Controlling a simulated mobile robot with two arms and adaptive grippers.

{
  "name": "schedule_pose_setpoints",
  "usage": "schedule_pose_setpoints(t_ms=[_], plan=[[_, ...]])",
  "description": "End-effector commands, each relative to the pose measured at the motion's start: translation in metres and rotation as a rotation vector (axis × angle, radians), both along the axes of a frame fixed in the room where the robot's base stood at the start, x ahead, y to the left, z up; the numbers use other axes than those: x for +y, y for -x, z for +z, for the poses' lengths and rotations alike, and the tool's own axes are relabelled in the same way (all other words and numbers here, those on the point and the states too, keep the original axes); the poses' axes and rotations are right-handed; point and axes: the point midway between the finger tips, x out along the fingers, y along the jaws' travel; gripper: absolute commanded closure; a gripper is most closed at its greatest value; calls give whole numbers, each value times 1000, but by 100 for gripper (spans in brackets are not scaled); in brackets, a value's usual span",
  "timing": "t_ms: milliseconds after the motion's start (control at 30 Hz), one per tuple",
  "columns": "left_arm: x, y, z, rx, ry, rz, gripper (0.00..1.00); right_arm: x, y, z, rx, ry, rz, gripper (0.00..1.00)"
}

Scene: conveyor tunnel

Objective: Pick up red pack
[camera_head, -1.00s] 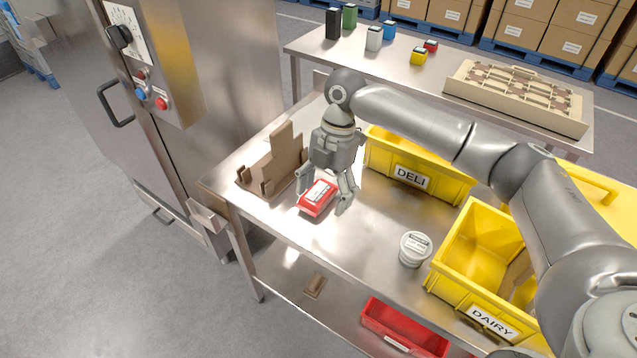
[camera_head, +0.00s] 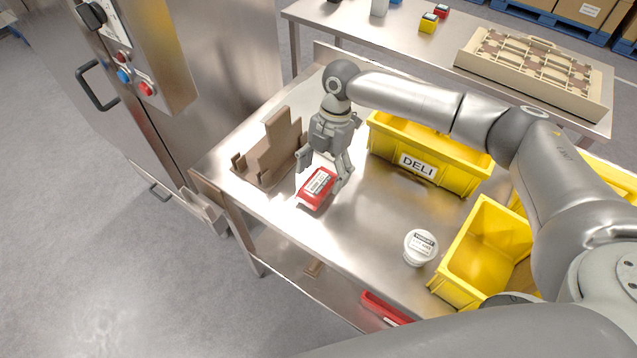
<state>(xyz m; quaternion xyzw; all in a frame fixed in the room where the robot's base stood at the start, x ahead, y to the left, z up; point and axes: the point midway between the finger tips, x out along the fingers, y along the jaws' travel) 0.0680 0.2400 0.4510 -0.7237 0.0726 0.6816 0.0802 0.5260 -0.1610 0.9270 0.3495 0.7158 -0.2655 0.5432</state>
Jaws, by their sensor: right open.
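The red pack (camera_head: 316,188), with a white printed label, lies on the steel table (camera_head: 345,235) right of the brown stand. My right gripper (camera_head: 321,178) points down over it from behind. Its fingers are apart, one at the pack's left edge and one at its right. I cannot tell whether they touch it. My left gripper is not in view; a grey arm link of mine crosses the bottom right.
The brown stepped stand (camera_head: 270,152) is close on the left. The yellow DELI bin (camera_head: 440,166) is behind right, another yellow bin (camera_head: 460,268) is at right, and a white tub (camera_head: 420,247) stands between. The table front is clear.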

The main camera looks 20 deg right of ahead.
Motion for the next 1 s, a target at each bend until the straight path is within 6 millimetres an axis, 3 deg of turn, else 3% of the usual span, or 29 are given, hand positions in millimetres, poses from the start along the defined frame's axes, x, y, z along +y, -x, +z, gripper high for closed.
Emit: schedule_pose_setpoints(t_ms=[33,200,500,933,1000], plan=[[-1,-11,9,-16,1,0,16,4,1,-4,4,1,1,23],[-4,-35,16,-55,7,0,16,8,4,-27,3,1,-1,23],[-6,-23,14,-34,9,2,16,9,4,-32,0,0,-1,24],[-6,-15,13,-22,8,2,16,9,4,-32,0,0,-1,80],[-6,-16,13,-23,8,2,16,9,4,-31,-1,0,-1,80]])
